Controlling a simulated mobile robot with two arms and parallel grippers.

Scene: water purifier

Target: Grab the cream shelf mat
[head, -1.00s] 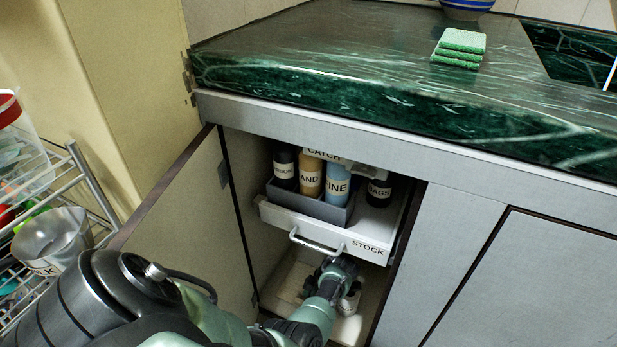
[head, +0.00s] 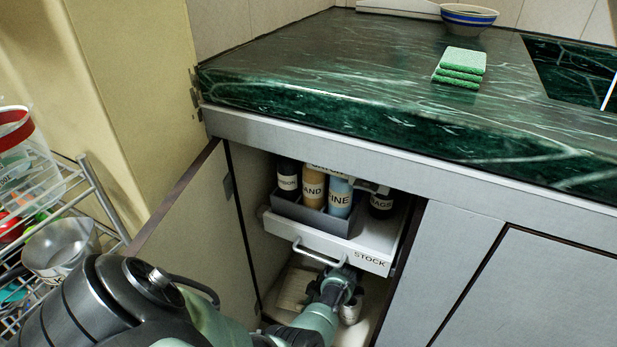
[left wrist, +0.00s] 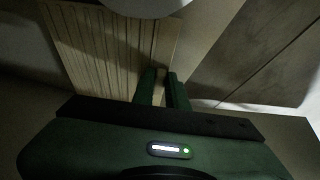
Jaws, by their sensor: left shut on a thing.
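The cream shelf mat (left wrist: 110,45) shows in the left wrist view as a pale ribbed sheet. My left gripper (left wrist: 162,86) is shut on its near right edge, with the two green fingers on either side of it. In the head view, part of the mat (head: 293,287) shows low inside the open cabinet, below the white drawer. My left gripper (head: 341,282) is there too, just under the drawer handle, and the arm hides much of the mat. My right gripper is in neither view.
The white STOCK drawer (head: 368,262) hangs close above my left gripper, holding a grey caddy (head: 318,217) of bottles. A small white container (head: 352,308) stands beside the gripper. The open cabinet door (head: 195,235) is at left, near a wire rack (head: 95,195).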

